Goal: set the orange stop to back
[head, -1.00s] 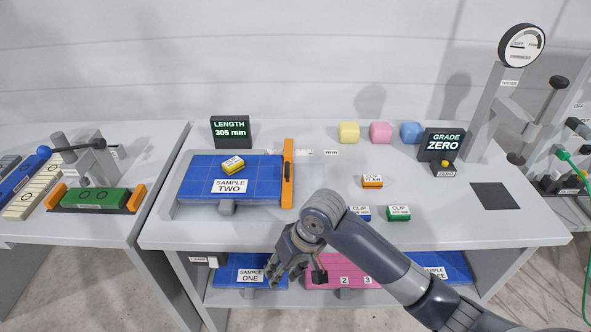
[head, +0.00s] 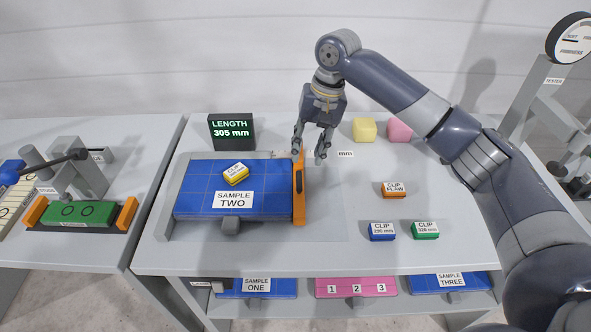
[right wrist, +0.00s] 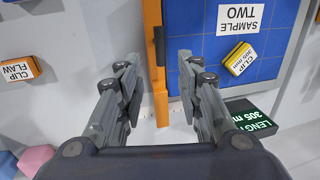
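The orange stop (head: 299,200) is an upright bar along the right edge of the blue SAMPLE TWO panel (head: 205,170). My right gripper (head: 309,157) is above the stop's far end, fingers pointing down. In the right wrist view the stop (right wrist: 154,25) runs between the two spread fingers (right wrist: 157,64), with gaps showing on both sides. A small dark tab (right wrist: 159,46) shows on the stop. The gripper is open and holds nothing. My left gripper is not in view.
The LENGTH display (head: 232,132) reads 305 mm. A yellow clip (head: 236,174) lies on the panel. Orange (head: 393,190), blue (head: 381,232) and green (head: 425,231) clips lie to the right. Yellow (head: 363,130) and pink (head: 399,130) blocks stand behind.

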